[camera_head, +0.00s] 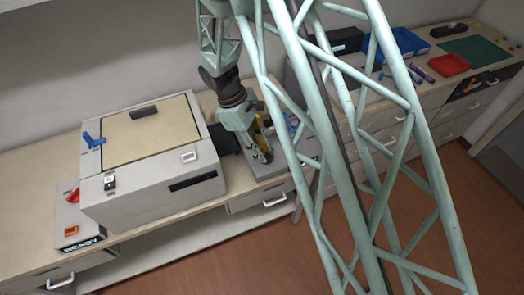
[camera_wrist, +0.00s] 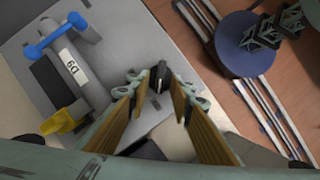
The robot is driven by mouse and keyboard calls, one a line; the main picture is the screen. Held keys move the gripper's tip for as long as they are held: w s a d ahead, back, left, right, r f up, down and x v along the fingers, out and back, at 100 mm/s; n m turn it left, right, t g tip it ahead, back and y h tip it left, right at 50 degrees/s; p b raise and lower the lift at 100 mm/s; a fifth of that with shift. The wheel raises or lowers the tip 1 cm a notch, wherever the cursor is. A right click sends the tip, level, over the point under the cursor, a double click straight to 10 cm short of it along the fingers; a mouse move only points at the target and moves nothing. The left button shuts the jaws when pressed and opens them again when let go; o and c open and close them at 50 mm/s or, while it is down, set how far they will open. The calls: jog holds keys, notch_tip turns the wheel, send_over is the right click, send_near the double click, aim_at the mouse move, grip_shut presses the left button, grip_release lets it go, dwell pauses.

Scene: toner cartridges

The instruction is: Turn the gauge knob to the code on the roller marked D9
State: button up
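The roller marked D9 (camera_wrist: 70,64) lies on a grey plate at the upper left of the wrist view, with a blue bar (camera_wrist: 56,35) across its upper end and a yellow piece (camera_wrist: 64,118) near its lower end. My gripper (camera_wrist: 160,94) is open, its two yellow-padded fingers apart. A black knob-like piece with a pale mark (camera_wrist: 159,76) shows in the gap between the fingertips; contact is not visible. I see no readable scale around it. In the head view my gripper (camera_head: 265,154) is low over the grey station right of the large box.
The large grey box (camera_head: 150,190) with a tan lid stands at left, beside a READY panel (camera_head: 83,242). A red tray (camera_head: 449,65), blue bin (camera_head: 408,42) and green mat (camera_head: 475,48) sit on the far right counter. My arm hides part of the station.

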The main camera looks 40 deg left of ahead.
jog(key=v, duration=1.2)
dwell(0.8)
